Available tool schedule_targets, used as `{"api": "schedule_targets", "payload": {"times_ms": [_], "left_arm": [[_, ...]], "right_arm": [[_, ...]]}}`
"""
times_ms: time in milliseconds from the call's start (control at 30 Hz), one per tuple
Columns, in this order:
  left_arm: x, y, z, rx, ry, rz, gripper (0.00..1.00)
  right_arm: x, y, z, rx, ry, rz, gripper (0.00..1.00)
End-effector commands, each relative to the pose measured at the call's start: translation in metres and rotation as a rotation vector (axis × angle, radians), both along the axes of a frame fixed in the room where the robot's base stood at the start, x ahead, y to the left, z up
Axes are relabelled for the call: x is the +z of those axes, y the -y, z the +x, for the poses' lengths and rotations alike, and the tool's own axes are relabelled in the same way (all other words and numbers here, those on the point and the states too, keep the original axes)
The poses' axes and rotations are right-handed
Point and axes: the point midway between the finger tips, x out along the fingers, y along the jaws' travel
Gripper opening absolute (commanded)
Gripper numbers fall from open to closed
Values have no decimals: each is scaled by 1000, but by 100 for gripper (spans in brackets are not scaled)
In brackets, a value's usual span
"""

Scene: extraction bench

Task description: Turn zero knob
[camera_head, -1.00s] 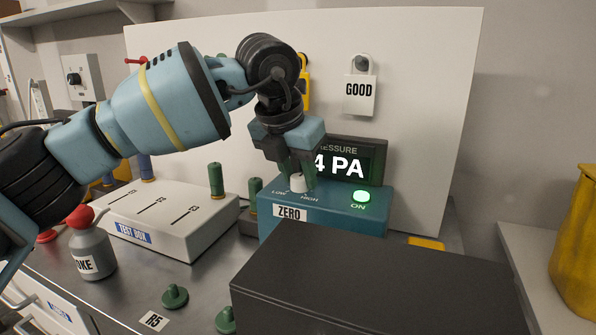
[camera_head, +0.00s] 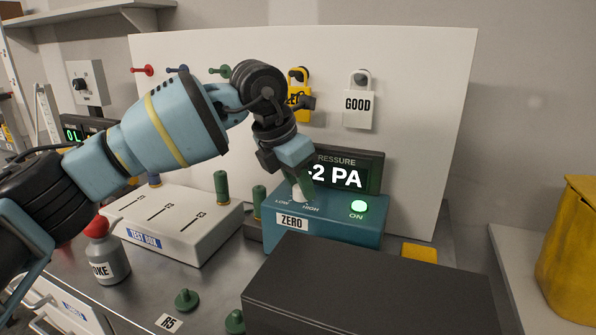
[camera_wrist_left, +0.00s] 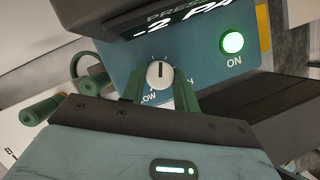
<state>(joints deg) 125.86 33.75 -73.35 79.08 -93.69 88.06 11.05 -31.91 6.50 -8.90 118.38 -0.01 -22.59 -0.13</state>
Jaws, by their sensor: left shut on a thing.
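The white zero knob (camera_head: 298,193) sits on the sloped top of the teal pressure box (camera_head: 340,222), behind the ZERO label, between the LOW and HIGH marks. In the left wrist view the knob (camera_wrist_left: 159,74) shows a dark pointer line. My left gripper (camera_head: 302,186) comes down on the knob from above, its green fingers (camera_wrist_left: 160,84) on either side of it, shut on it. The display (camera_head: 345,174) reads -2 PA; its first characters are partly covered by my gripper. The green ON light (camera_head: 358,206) is lit. My right gripper is not in view.
A dark box (camera_head: 370,290) stands in front of the pressure box. A white test box (camera_head: 175,222) with green posts stands to the left, near a grey SMOKE bottle (camera_head: 107,258). A white panel (camera_head: 420,120) with hanging tags rises behind.

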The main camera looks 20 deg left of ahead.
Motion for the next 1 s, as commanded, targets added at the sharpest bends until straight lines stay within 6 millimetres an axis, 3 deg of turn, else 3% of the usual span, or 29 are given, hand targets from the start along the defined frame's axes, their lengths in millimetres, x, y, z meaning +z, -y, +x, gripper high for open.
{"api": "schedule_targets", "payload": {"times_ms": [333,800,833,1000], "left_arm": [[3,-1,1,-135,2,-1,8],[2,-1,1,-154,3,-1,8],[2,-1,1,-154,3,-1,32],[1,-1,1,-153,2,-1,52]], "right_arm": [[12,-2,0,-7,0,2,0],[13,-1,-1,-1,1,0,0],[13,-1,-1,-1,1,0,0],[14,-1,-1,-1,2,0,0]]}}
